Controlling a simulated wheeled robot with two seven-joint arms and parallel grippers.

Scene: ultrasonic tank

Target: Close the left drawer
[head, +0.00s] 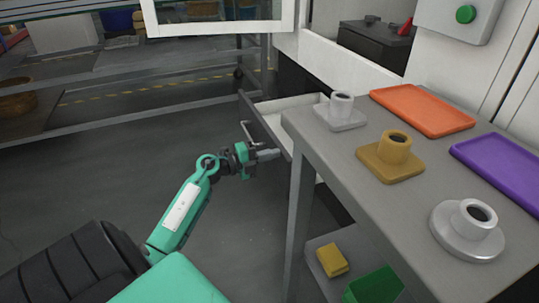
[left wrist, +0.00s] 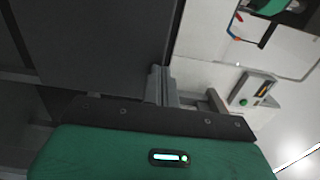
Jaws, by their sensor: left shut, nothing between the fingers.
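The left drawer (head: 262,119) stands pulled out from under the grey bench, with a dark front and a pale inside. A light bar handle (head: 247,131) shows on its front. My left gripper (head: 272,154) is shut and empty, at the near end of the drawer front with its fingertips pointing right. I cannot tell whether it touches the front. In the left wrist view the shut fingers (left wrist: 160,84) show beside a large dark panel (left wrist: 95,45), which looks like the drawer front. My right gripper is not in view.
The grey bench (head: 345,160) carries a clear fitting (head: 341,108), a brass one (head: 392,157), a silver one (head: 467,230), an orange tray (head: 421,108) and a purple tray (head: 503,167). A lower shelf holds a yellow block (head: 332,261) and green box (head: 375,286). The floor (head: 100,180) at left is clear.

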